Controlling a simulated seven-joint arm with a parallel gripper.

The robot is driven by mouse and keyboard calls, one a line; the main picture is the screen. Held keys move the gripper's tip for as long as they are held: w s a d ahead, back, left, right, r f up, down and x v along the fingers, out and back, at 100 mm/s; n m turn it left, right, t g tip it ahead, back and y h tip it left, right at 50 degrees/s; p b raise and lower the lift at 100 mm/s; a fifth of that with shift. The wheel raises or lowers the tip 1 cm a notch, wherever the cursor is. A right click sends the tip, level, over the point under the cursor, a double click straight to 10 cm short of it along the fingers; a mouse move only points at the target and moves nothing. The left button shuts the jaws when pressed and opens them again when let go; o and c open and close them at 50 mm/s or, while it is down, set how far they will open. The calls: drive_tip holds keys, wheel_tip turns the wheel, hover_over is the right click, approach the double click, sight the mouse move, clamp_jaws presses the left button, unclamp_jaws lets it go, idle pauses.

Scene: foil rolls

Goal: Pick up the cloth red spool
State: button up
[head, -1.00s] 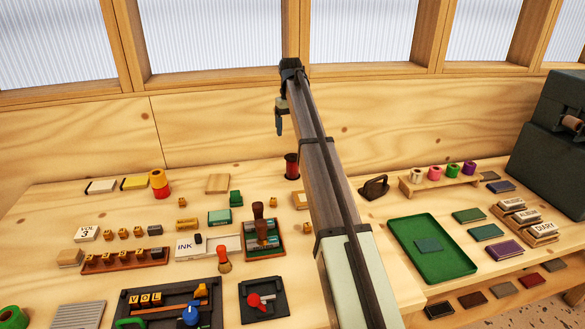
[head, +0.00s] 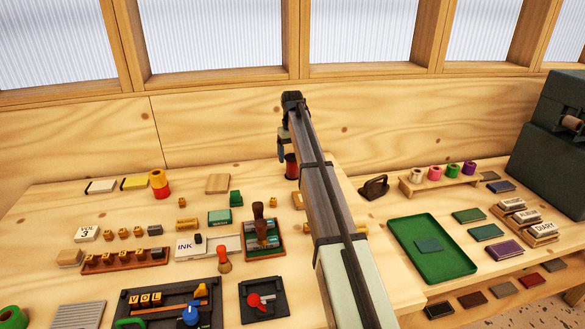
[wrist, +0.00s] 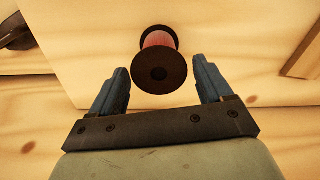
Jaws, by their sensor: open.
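The red spool (head: 292,167) stands upright near the back of the workbench, dark flanges at its ends and red winding between. In the wrist view the spool (wrist: 157,40) shows from above, its dark top flange nearest, ahead of and between the finger lines. My gripper (head: 283,148) is above the spool at the end of the arm. In the wrist view my gripper (wrist: 160,80) is open, its two blue-grey fingers apart with nothing between the pads. The head view does not show clearly how far the fingers are above the spool.
A red and yellow roll pair (head: 160,184) stands at the back left. A dark iron-like tool (head: 374,187) lies right of the spool. A rack of coloured rolls (head: 440,178) and a green tray (head: 432,250) are further right. The wooden wall (head: 220,130) rises close behind.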

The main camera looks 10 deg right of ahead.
sight(292, 167)
drive_tip(key=shift+s+d+f, duration=0.1)
drive_tip(key=shift+s+f, duration=0.1)
drive_tip(key=shift+f, duration=1.35)
drive_tip(key=shift+c, duration=0.2)
drive_tip(key=c, duration=0.8)
